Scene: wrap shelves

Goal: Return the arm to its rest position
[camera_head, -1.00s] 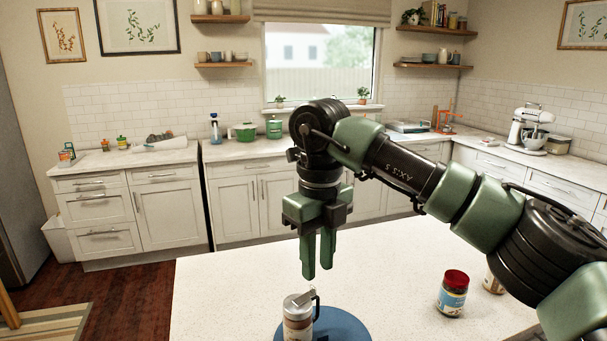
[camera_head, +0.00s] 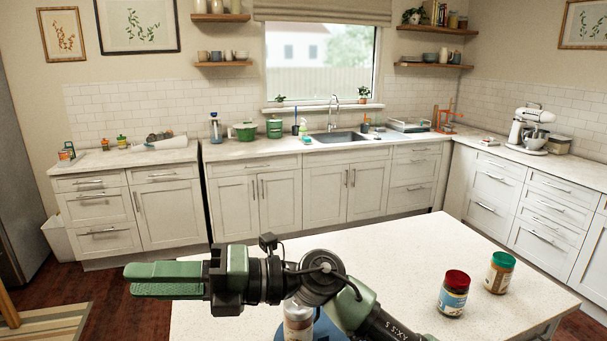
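My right gripper (camera_head: 128,281) reaches across the front of the island and points to the left. Its two green fingers lie close together, with nothing seen between them. Its fingertips are over the floor side, left of the island top. The arm comes in from the lower right, low over the counter. A jar (camera_head: 298,322) on a blue round mat (camera_head: 328,329) is partly hidden behind the arm. My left gripper is not in view.
On the island top (camera_head: 400,255), a red-lidded jar (camera_head: 453,296) and a green-lidded jar (camera_head: 499,273) stand to the right of the arm. The island's middle and back are clear. Back counters hold a green pot (camera_head: 245,132) and a white mixer (camera_head: 530,128).

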